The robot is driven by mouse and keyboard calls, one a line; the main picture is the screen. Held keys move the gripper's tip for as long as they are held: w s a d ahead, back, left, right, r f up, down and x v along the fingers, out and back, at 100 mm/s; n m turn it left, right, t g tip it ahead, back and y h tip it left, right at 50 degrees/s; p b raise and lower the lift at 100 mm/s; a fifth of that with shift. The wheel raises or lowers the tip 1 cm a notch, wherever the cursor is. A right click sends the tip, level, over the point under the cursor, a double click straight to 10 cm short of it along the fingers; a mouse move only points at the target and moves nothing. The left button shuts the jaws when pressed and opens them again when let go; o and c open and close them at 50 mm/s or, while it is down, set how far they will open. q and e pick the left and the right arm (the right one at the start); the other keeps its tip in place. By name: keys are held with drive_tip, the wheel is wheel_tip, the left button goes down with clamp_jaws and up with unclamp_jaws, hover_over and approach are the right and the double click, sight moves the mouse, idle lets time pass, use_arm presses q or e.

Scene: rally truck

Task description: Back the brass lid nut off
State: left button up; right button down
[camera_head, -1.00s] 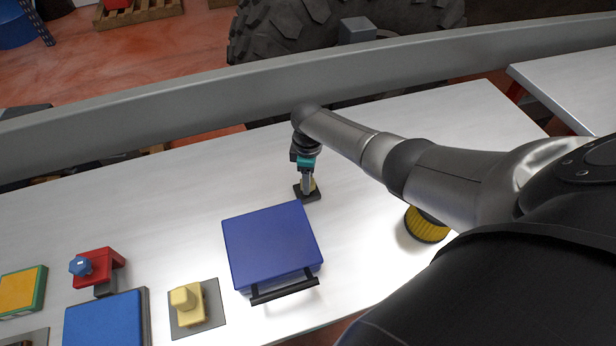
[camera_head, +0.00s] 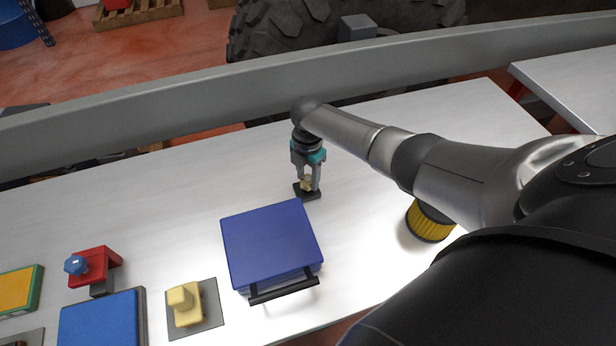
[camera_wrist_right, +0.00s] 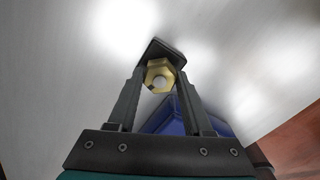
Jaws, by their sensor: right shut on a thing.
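The brass lid nut (camera_wrist_right: 160,76) is a hexagon with a pale round centre. It sits over a small dark base plate (camera_head: 308,195) on the white table, just behind the blue box. My right gripper (camera_head: 309,184) points down over this plate and is shut on the nut. In the wrist view its two fingers (camera_wrist_right: 160,80) stand on either side of the nut. The nut also shows small between the fingertips in the head view (camera_head: 307,185). My left gripper is not in view.
A blue box (camera_head: 270,245) with a black handle (camera_head: 284,291) stands in front of the gripper. A yellow ribbed cylinder (camera_head: 428,224) stands right, partly under my arm. A yellow block (camera_head: 184,300), a red bracket (camera_head: 95,265) and a blue panel (camera_head: 100,322) lie left. The table behind is clear.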

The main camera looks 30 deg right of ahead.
drive_tip(key=n, duration=0.3)
drive_tip(key=n+b, duration=0.1)
drive_tip(key=shift+s+a+f+n, duration=0.1)
drive_tip(key=shift+s+f+n, duration=0.1)
drive_tip(key=shift+f+n, duration=0.1)
drive_tip(key=shift+n+b, duration=0.4)
drive_tip(key=shift+n, duration=1.2)
drive_tip(key=c, duration=0.7)
unclamp_jaws()
drive_tip(key=o, duration=0.4)
drive_tip(key=shift+w+r, duration=0.1)
drive_tip(key=shift+r, duration=0.05)
drive_tip(key=shift+w+r, duration=0.1)
drive_tip(key=shift+r, duration=0.05)
